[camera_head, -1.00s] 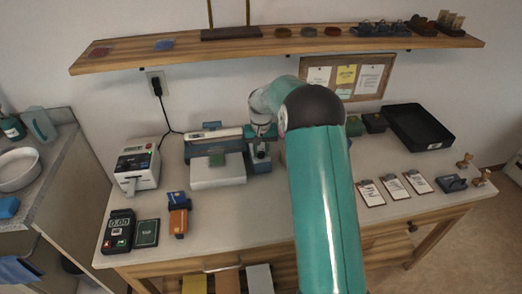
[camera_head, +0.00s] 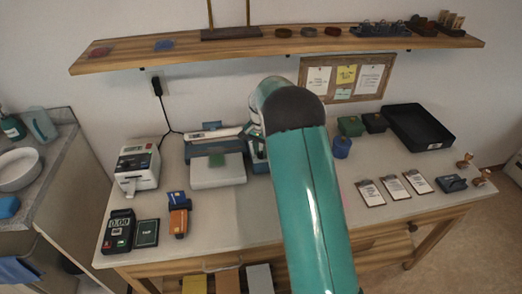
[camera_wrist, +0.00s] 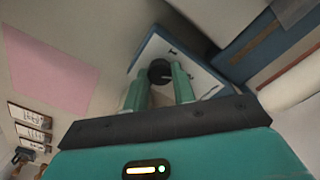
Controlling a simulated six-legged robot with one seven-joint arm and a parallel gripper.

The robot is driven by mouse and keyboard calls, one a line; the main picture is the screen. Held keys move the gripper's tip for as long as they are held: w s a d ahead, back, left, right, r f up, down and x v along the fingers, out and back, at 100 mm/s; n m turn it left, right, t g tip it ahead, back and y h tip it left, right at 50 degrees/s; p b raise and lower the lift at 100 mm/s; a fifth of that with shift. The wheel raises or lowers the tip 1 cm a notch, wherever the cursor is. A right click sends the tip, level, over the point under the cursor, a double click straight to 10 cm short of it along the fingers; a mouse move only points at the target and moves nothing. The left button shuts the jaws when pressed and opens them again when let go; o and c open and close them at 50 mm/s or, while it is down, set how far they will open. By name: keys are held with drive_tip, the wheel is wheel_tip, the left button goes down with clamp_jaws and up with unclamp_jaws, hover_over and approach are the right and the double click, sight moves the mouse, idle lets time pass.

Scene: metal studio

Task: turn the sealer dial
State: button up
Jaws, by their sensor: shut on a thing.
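The sealer (camera_head: 218,174) is a blue and white machine on the workbench, left of my arm, with a green piece on its pale plate. Its black round dial (camera_wrist: 160,72) sits on a white panel (camera_wrist: 203,82) with a blue edge in the wrist view. My gripper (camera_wrist: 160,78) has its two teal fingers either side of the dial, shut on it. In the head view my arm hides the dial and nearly all of the gripper.
A label printer (camera_head: 138,168) and a card terminal (camera_head: 119,230) stand left of the sealer. A blue cup (camera_head: 342,147), a black tray (camera_head: 418,128) and clipboards (camera_head: 395,190) lie to the right. A wooden shelf (camera_head: 280,43) hangs above.

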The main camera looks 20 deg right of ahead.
sight(261, 153)
drive_tip(key=shift+r, duration=0.1)
drive_tip(key=o, duration=1)
wheel_tip(261, 153, up, 14)
idle(0.5)
